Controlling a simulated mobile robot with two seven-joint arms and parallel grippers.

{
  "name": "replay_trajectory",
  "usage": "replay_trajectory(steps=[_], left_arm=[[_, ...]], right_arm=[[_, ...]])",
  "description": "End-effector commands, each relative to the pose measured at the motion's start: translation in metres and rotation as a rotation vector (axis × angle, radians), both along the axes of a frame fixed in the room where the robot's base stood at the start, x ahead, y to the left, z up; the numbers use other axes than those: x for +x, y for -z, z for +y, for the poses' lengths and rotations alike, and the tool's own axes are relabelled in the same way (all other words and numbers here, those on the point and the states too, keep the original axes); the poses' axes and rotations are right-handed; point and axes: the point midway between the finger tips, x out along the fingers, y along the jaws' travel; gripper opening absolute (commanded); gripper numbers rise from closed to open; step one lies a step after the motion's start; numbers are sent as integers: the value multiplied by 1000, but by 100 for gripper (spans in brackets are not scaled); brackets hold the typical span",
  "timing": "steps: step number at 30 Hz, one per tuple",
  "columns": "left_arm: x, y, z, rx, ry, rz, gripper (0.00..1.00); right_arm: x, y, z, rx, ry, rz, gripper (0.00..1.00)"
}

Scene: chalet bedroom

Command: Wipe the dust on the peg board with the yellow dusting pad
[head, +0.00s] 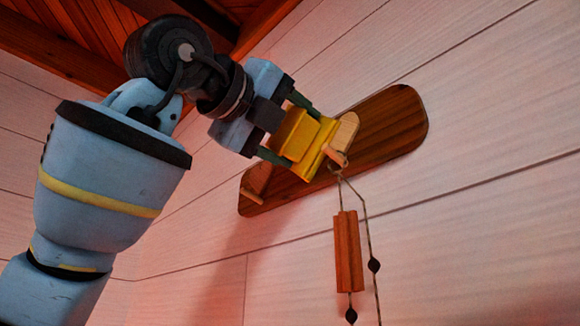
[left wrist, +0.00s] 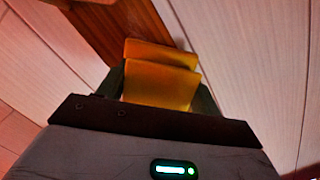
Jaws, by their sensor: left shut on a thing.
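The peg board (head: 388,124) is a dark wooden plank with rounded ends, fixed at a slant on the wall. It also shows in the left wrist view (left wrist: 108,33). Light wooden pegs stick out from it. My left gripper (head: 287,132) is shut on the yellow dusting pad (head: 312,148) and holds it at the middle of the board. The pad also shows between the fingers in the left wrist view (left wrist: 160,77). I cannot tell whether the pad touches the board. I make out no clear dust; the pad and gripper hide part of the board. My right gripper is not in view.
A wooden hanging ornament (head: 348,252) with cords and dark beads hangs from a peg (head: 336,156), close to the pad's right side. The pale plank wall (head: 480,210) is otherwise clear. A wooden ceiling (head: 75,35) is at the upper left.

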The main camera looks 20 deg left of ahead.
Motion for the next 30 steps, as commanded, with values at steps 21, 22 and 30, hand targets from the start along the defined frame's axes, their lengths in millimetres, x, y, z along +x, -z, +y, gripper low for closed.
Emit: replay_trajectory(steps=[21,22,30], left_arm=[[21,3,35,-1,-4,9,47],[21,3,36,-1,-4,9,47],[27,3,51,-4,-5,11,47]], right_arm=[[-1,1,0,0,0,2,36],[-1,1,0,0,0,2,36],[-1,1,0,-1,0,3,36]])
